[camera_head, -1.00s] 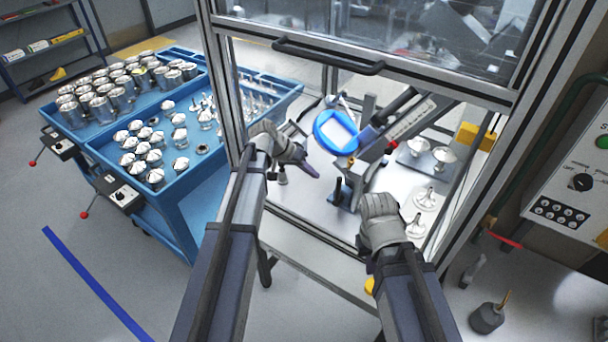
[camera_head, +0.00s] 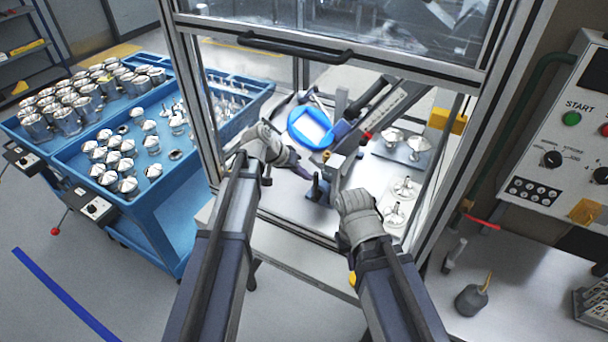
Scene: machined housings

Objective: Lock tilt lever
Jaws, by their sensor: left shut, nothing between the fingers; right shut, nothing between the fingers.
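A tilted fixture with a bright blue ring (camera_head: 310,128) around a white face stands inside the framed machine. A dark bar-like arm (camera_head: 372,100) rises from it to the upper right. A small dark upright lever-like part (camera_head: 317,188) stands in front of it; I cannot tell which part is the tilt lever. My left gripper (camera_head: 294,160) is shut and empty, just left of and below the blue ring, near the upright part. My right gripper (camera_head: 354,206) is shut and empty, at the front of the machine table, right of the upright part. Its fingertips are mostly hidden by its wrist.
The machine's metal frame post (camera_head: 192,95) and raised door handle (camera_head: 295,47) border the opening. Shiny cone-shaped parts (camera_head: 393,138) lie at the right of the table. A blue cart (camera_head: 160,215) with many machined parts stands left. A control panel (camera_head: 555,125) is at right.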

